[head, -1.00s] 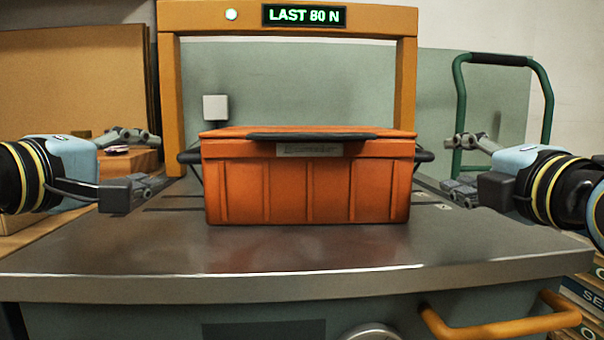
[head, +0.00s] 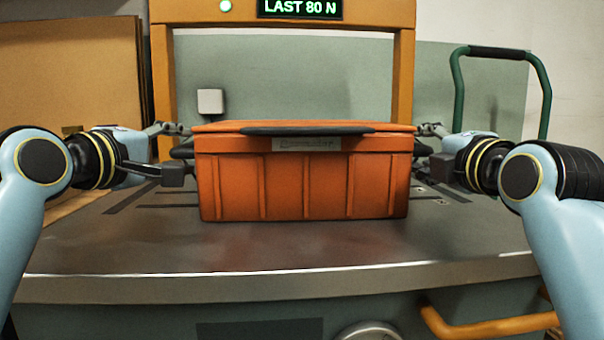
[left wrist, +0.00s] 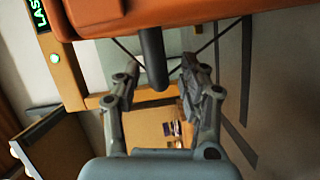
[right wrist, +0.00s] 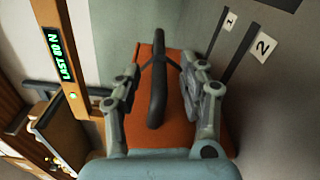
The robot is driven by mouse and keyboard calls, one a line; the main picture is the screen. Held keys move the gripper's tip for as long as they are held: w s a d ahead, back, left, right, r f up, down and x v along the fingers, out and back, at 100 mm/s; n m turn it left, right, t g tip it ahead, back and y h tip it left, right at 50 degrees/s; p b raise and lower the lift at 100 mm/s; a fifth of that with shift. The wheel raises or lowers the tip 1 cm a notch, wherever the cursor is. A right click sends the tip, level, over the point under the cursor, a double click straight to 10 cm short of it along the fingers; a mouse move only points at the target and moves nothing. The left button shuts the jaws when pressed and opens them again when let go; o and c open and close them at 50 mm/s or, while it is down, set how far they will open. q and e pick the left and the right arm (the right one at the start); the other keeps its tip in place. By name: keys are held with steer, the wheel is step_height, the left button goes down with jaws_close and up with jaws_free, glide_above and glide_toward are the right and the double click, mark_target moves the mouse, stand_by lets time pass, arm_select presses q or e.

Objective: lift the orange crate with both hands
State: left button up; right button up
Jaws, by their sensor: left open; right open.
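The orange crate (head: 303,190) stands closed on the metal bench top, with a dark bar along its lid front and a dark handle at each end. My left gripper (head: 188,150) is open at the crate's left end. In the left wrist view the left handle (left wrist: 152,58) runs between its open fingers (left wrist: 163,85). My right gripper (head: 424,150) is open at the right end. In the right wrist view the right handle (right wrist: 158,80) lies between its open fingers (right wrist: 160,85). In the head view the handles are mostly hidden by the grippers.
The metal bench top (head: 300,255) is clear in front of the crate. An orange frame (head: 162,90) with a display reading "LAST 80 N" (head: 300,8) stands behind it. A green trolley handle (head: 545,90) is at the back right.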

arm_select(q)
steer(key=shift+x, duration=1.4)
arm_select(e)
steer(key=shift+w+a, duration=0.15)
steer(key=shift+w, duration=1.25)
arm_select(q)
jaws_close()
arm_select(e)
jaws_close()
